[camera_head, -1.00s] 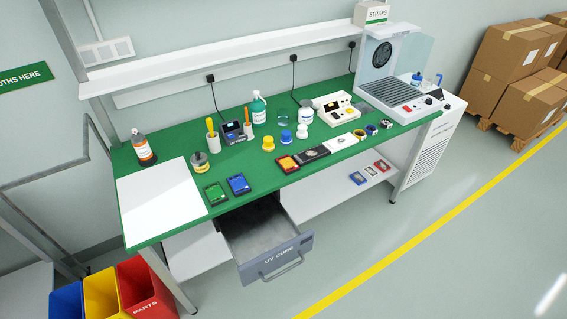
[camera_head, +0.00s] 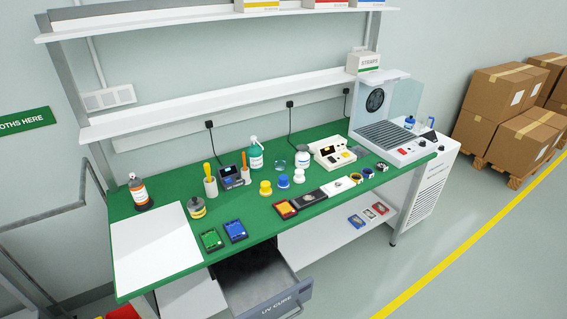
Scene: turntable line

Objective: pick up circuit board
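A green circuit board (camera_head: 211,240) lies flat on the green bench top (camera_head: 255,208), just right of a white sheet. A blue circuit board (camera_head: 235,230) lies close beside it on the right. Both look like small rectangular boards with darker parts on them. Nothing covers either one. Neither of my grippers shows in the head view.
An open grey drawer (camera_head: 262,285) juts out below the boards. A white sheet (camera_head: 155,248) covers the bench's left end. A fume unit (camera_head: 385,135) stands at the right.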

